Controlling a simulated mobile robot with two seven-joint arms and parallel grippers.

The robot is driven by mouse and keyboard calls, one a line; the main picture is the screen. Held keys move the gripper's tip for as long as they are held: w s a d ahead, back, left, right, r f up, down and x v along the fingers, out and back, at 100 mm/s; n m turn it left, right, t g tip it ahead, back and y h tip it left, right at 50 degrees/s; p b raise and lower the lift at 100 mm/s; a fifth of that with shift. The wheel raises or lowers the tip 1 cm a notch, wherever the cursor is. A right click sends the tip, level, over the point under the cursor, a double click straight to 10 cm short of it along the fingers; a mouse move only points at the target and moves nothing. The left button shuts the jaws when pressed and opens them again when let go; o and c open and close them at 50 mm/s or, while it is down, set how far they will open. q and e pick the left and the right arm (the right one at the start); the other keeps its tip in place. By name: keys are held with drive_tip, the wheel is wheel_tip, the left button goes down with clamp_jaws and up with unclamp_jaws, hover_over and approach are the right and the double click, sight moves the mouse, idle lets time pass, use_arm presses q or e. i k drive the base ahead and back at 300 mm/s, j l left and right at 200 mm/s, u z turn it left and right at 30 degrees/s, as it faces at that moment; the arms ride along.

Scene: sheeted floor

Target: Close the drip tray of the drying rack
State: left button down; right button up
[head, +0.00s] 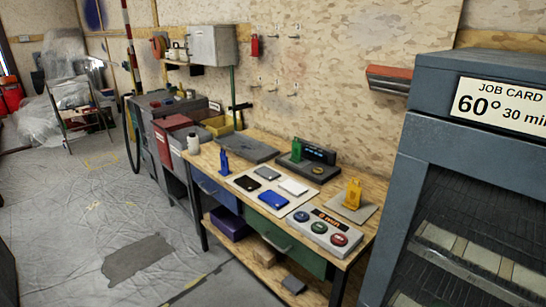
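A blue-grey cabinet (422,165), which looks like the drying rack, stands close on the right. A white card (500,105) on its upper front reads "JOB CARD 60° 30 min". Its front shows a dark mesh interior (455,205) with pale panels (465,250) on a slanted shelf. The bottom and right side of the cabinet lie outside the picture. I cannot make out a drip tray. Neither of my grippers shows in the head view.
A wooden workbench (262,178) with blue and green drawers, bottles, flat cards and a button box (324,232) stands left of the cabinet. Red and grey cabinets (172,130) stand beyond. Sheeted floor (90,215) at left is mostly clear, with a dark patch (137,258).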

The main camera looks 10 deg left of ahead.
sight(257, 152)
drive_tip(key=i+j+z, duration=0.2)
drive_tip(key=j+z, duration=0.15)
drive_tip(key=i+j+z, duration=0.15)
drive_tip(key=j+z, duration=0.2)
drive_tip(key=i+j+z, duration=0.1)
drive_tip(key=j, duration=0.35)
drive_tip(key=i+j+z, duration=0.15)
drive_tip(key=j, duration=0.35)
drive_tip(key=i+j, duration=0.1)
drive_tip(key=j, duration=0.35)
drive_tip(key=i+j, duration=0.1)
drive_tip(key=j, duration=0.4)
drive_tip(key=i+j, duration=0.1)
drive_tip(key=j, duration=0.35)
drive_tip(key=j+z, duration=0.1)
drive_tip(key=j, duration=0.35)
drive_tip(key=i, duration=0.05)
